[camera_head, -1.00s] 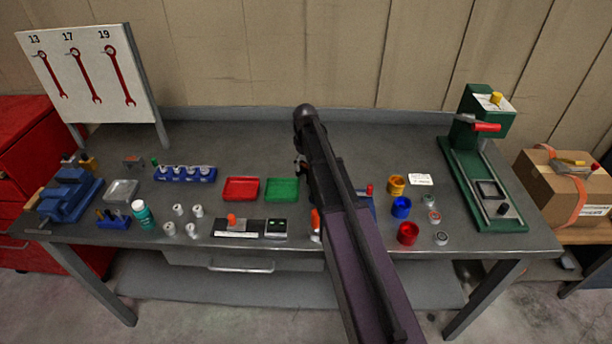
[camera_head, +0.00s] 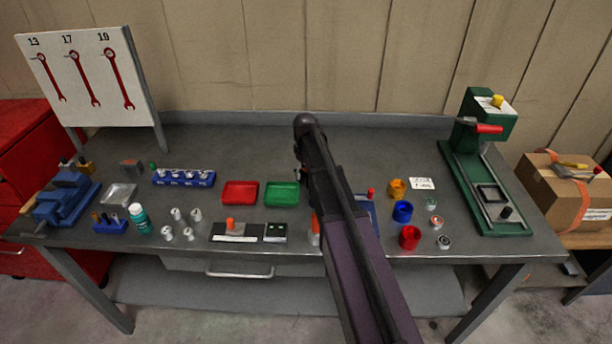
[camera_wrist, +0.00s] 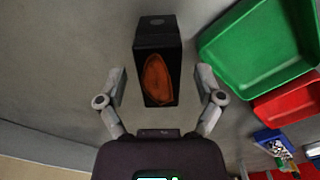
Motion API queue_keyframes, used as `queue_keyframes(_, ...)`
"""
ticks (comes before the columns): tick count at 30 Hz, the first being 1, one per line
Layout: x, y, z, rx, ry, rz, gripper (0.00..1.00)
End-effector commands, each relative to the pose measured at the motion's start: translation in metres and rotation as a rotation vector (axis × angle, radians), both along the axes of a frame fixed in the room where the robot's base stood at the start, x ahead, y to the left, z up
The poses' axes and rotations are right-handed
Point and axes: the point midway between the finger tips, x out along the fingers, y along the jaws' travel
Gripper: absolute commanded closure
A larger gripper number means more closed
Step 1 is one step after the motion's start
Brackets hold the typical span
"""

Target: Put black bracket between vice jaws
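The blue vice (camera_head: 66,197) stands at the left end of the workbench; the gap between its jaws is too small to judge. In the wrist view, a black block-shaped piece (camera_wrist: 158,36) with an orange oval on one face lies between the fingers of my gripper (camera_wrist: 162,82). It looks like the black bracket, but its full shape is not clear. My gripper is open, with a visible gap between each finger and the piece. In the head view my arm hides the piece and most of my gripper (camera_head: 299,172).
A green tray (camera_wrist: 258,42) and a red tray (camera_wrist: 290,106) lie close to my gripper. The bench (camera_head: 235,150) is clear behind the trays. Blue holders, a teal bottle (camera_head: 140,217) and small cylinders stand between the trays and vice. A green press (camera_head: 462,165) stands right.

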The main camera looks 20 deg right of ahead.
Motion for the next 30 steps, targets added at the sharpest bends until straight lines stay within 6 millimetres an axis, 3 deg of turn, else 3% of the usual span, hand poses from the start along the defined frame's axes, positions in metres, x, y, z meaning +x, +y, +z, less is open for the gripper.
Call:
queue_keyframes(1,0.000,0.000,0.000,0.000,0.000,0.000,0.38)
queue_keyframes(7,0.000,0.000,0.000,0.000,0.000,0.000,0.98)
queue_keyframes(8,0.000,0.000,0.000,0.000,0.000,0.000,1.00)
queue_keyframes(20,0.000,0.000,0.002,0.000,0.000,0.000,1.00)
queue_keyframes(30,0.000,0.000,0.019,0.000,0.000,0.000,1.00)
